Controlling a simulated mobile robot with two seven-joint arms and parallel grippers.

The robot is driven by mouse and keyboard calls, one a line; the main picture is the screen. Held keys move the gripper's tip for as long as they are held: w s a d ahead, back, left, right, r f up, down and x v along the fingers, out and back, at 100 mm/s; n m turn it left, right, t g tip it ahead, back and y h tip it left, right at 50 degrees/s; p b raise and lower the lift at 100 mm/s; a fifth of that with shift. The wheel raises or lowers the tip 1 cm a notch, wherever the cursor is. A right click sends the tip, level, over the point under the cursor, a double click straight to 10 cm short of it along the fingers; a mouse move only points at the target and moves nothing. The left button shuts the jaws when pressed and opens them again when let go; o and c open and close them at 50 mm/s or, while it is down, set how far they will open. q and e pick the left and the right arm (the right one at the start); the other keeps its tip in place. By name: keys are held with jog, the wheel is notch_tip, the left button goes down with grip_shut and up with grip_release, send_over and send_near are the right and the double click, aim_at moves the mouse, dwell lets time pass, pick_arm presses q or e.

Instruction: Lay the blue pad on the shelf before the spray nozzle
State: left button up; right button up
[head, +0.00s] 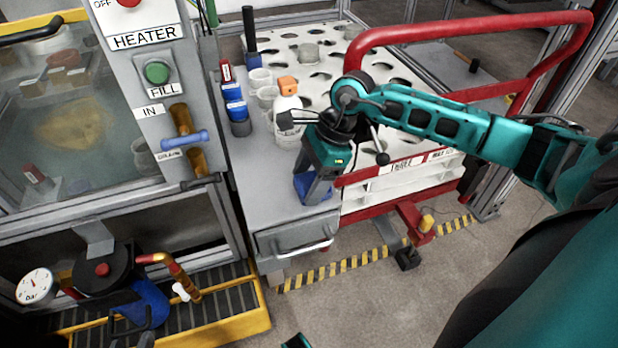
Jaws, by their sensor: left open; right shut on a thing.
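My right gripper (317,190) points down over the right front part of the grey shelf (265,195). It is shut on the blue pad (304,184), which shows between and beside the grey fingers. I cannot tell whether the pad touches the shelf. Behind the gripper, a white bottle with an orange top (288,86) stands at the shelf's right side; I cannot tell whether this top is the spray nozzle. Only a small teal piece, perhaps of my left arm, shows at the bottom edge; no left fingers are visible.
Blue containers (235,103) and pale cups (261,78) stand farther back on the shelf. A white perforated rack (330,42) with a red rail (470,30) adjoins on the right. The heater panel (150,60) rises at left. The shelf's front left is bare.

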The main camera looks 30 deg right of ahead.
jog(key=shift+f, duration=0.2)
pick_arm(q)
jog(key=shift+f, duration=0.2)
pick_arm(e)
jog(key=o, duration=1)
jog(key=shift+r, duration=0.1)
jog(key=shift+r, duration=0.2)
pick_arm(q)
jog(key=shift+s+a+r+p, duration=0.2)
jog(key=shift+r+p, duration=0.2)
jog(key=shift+p, duration=0.25)
jog(key=shift+s+a+r+p, duration=0.15)
jog(key=shift+r+p, duration=0.2)
jog(key=shift+p, duration=0.25)
pick_arm(e)
jog(key=v, duration=1.2)
pick_arm(q)
jog(key=shift+w+d, duration=0.1)
